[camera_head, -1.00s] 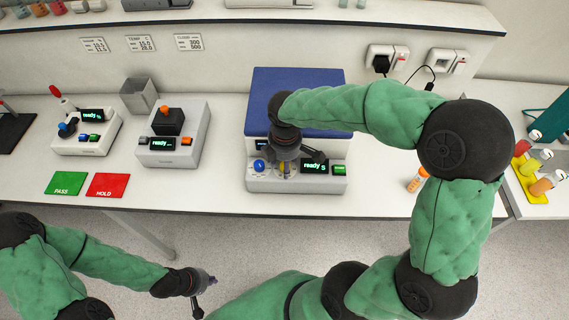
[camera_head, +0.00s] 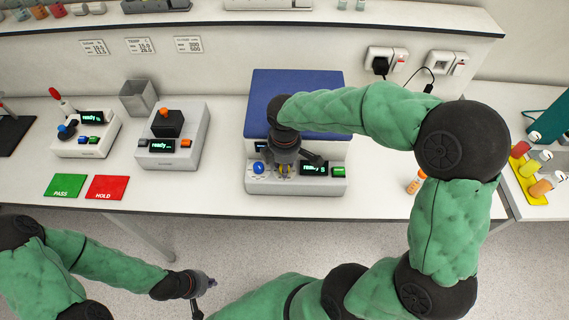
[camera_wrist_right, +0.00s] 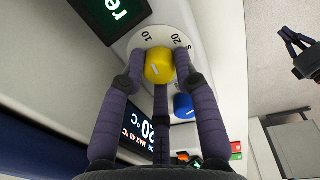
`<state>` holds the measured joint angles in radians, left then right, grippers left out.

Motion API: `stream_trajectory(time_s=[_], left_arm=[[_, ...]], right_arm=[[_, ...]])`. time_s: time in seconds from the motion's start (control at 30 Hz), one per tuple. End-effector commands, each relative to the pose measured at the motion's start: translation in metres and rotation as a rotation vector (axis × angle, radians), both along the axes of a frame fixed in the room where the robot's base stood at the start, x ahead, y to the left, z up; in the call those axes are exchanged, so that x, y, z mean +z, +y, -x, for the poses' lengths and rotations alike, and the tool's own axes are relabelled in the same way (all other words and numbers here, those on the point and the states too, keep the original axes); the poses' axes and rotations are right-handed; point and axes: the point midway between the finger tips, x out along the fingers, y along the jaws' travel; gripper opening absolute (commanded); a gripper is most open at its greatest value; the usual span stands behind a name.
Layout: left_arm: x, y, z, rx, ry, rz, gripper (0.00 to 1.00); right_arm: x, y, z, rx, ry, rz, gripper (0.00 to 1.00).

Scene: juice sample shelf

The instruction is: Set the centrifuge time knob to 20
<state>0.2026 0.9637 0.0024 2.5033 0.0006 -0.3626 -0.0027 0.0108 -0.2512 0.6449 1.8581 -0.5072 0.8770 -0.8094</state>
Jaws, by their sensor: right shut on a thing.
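The centrifuge (camera_head: 297,187) is a white box with a blue lid (camera_head: 300,90). Its yellow knob (camera_wrist_right: 158,66) sits on a round white dial marked 10 and 20 in the right wrist view. My right gripper (camera_head: 286,172) reaches down over the front panel, its fingers shut around the yellow knob. A blue knob (camera_head: 259,168) is to the left of it in the head view. The lit display (camera_head: 314,169) is partly covered by a finger and hard to read. My left gripper (camera_head: 206,296) hangs in front of the table, fingers apart and empty.
A green PASS pad (camera_head: 65,186) and a red HOLD pad (camera_head: 107,187) lie at the left. Two other devices (camera_head: 172,140) (camera_head: 84,137) stand behind them. An orange-capped bottle (camera_head: 417,182) stands right of the centrifuge. Small wall signs hang above.

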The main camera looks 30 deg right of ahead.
Motion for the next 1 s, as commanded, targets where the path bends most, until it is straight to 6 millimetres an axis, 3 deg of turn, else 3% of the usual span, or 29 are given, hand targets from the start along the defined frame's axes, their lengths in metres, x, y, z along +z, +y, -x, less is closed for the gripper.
stream_trajectory(time_s=[0.7,1.0], left_arm=[[0.0032,0.0000,0.0001,0.000,0.000,0.000,0.00],[0.0031,0.0000,0.0000,0.000,0.000,0.000,0.00]], right_arm=[[-0.0015,0.0020,-0.0016,-0.543,0.002,-0.002,0.00],[-0.0013,0.0019,-0.0021,-0.681,0.001,-0.003,0.00]])
